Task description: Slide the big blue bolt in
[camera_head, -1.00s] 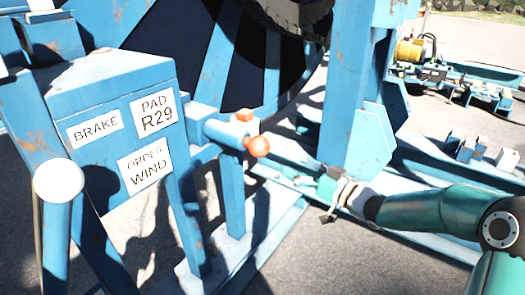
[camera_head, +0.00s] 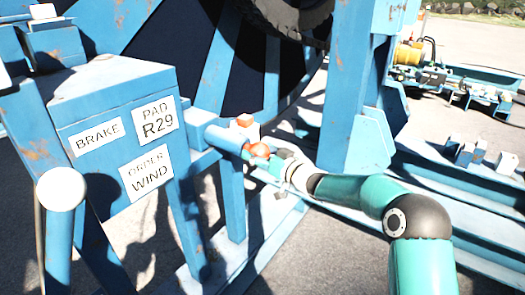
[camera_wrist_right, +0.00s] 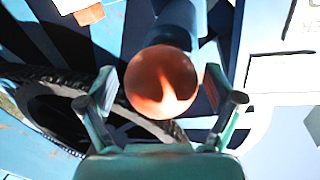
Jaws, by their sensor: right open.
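The big blue bolt (camera_head: 222,138) is a thick blue rod lying roughly level at the right of the blue sign box, with an orange-red ball knob (camera_head: 259,150) on its end. In the right wrist view the knob (camera_wrist_right: 162,82) sits between the two fingers, and the bolt (camera_wrist_right: 180,24) runs away behind it. My right gripper (camera_head: 262,157) is at the knob in the head view; its fingers (camera_wrist_right: 167,100) are open on either side of the knob. Whether a finger touches it I cannot tell. My left gripper is not in view.
The blue box (camera_head: 115,95) carries white signs reading BRAKE, PAD R29 and ORDER WIND. An orange block (camera_head: 245,120) sits just above the bolt. A blue upright (camera_head: 350,80) stands close behind my right arm. The large reel (camera_head: 190,50) fills the back.

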